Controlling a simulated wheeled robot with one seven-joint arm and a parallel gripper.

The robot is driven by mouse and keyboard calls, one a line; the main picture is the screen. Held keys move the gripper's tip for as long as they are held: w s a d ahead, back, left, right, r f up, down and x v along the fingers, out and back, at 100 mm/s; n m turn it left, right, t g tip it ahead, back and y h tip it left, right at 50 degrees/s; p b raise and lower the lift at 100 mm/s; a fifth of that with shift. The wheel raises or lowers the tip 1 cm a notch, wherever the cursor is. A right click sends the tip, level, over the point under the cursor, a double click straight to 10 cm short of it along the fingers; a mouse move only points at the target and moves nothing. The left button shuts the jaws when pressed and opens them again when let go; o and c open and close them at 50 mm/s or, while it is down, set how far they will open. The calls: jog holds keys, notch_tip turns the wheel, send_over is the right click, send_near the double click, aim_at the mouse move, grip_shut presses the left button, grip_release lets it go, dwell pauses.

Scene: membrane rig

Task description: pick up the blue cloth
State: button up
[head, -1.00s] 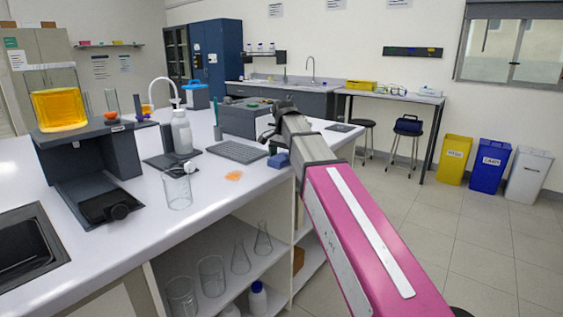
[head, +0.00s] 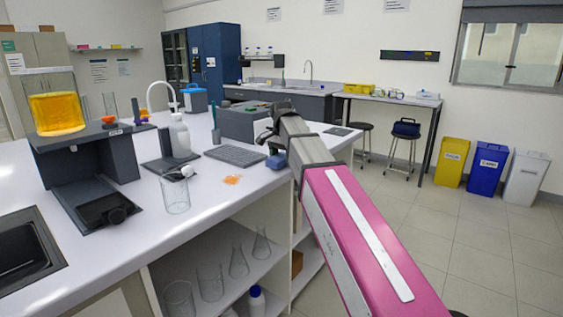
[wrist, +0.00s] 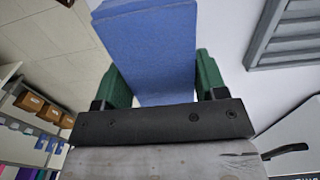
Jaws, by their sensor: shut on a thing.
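The blue cloth (wrist: 150,45) looks like a thick folded blue pad in the wrist view. It fills the gap between the two green fingers of my gripper (wrist: 160,80), which is shut on it. In the head view the cloth (head: 277,161) is a small blue patch near the right edge of the white bench, just below the end of my arm. My gripper is mostly hidden there behind my arm. I cannot tell whether the cloth touches the bench.
On the bench (head: 115,232), a grey keyboard-like pad (head: 235,155), an orange patch (head: 232,180), a glass beaker (head: 175,195) and a white bottle (head: 180,137) stand left of the cloth. Glassware sits on the shelf below. The floor (head: 420,225) to the right is clear up to the bins.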

aim_at(282, 155)
notch_tip(282, 155, up, 3)
jog(key=shift+r, duration=0.1)
jog(key=s+a+r, duration=0.6)
jog(key=s+a, duration=0.1)
jog(key=a, duration=0.2)
jog(key=shift+r, duration=0.25)
jog(key=shift+s+a, duration=0.1)
jog(key=shift+o, duration=0.7)
jog(key=shift+c, duration=0.3)
